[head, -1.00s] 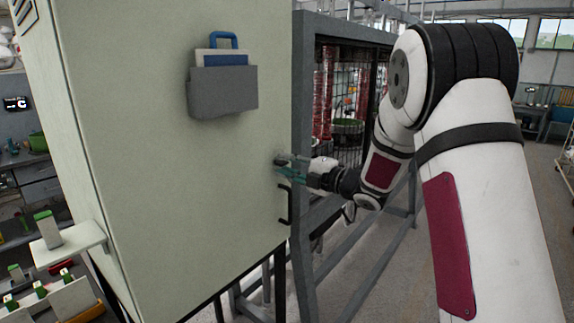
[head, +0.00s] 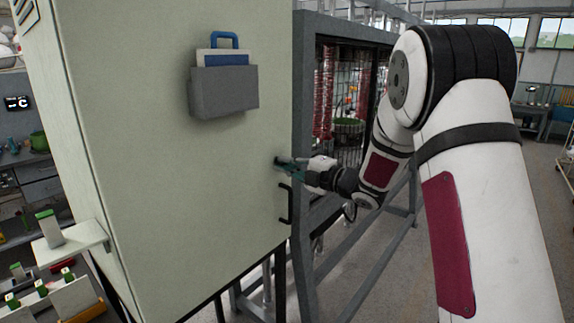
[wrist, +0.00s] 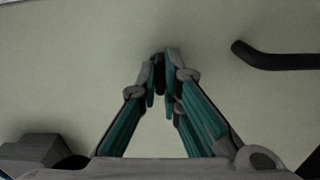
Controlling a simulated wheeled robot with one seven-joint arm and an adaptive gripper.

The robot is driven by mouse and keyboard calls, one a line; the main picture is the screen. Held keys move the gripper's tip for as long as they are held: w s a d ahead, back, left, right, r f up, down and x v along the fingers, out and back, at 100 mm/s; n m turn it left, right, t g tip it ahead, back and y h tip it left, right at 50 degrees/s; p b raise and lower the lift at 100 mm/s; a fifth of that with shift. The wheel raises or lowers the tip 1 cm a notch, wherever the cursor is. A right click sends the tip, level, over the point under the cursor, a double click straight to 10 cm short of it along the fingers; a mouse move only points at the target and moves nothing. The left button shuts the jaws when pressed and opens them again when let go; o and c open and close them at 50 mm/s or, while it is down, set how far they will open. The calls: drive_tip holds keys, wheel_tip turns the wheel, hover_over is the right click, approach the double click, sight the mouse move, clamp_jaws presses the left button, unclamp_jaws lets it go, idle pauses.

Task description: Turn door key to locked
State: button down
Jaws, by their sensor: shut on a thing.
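The pale green cabinet door (head: 150,180) fills the left and middle of the head view. My gripper (head: 281,163) is at the door's right edge, just above the black door handle (head: 285,204). In the wrist view my gripper (wrist: 160,68) has its teal fingers closed together at the tips against the door face. A small dark piece, the door key (wrist: 158,74), shows between the fingertips. Most of the key and its lock are hidden by the fingers, so its turn angle cannot be told. The handle also shows at upper right in the wrist view (wrist: 275,60).
A grey document pocket (head: 224,91) with a blue-handled item is fixed on the door. A grey metal frame (head: 305,130) with mesh stands right of the cabinet. A small shelf (head: 75,242) juts out at lower left. Open floor lies to the right.

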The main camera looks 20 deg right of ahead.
drive_tip(key=m+p, duration=0.4)
drive_tip(key=m, duration=1.3)
drive_tip(key=shift+f+m, duration=0.1)
drive_tip(key=shift+m, duration=0.2)
idle(0.4)
drive_tip(key=c, duration=1.8)
unclamp_jaws()
drive_tip(key=shift+o, duration=0.2)
drive_tip(key=shift+s+d, duration=0.1)
drive_tip(key=v, duration=1.1)
drive_tip(key=shift+s+d, duration=0.2)
drive_tip(key=shift+s, duration=0.15)
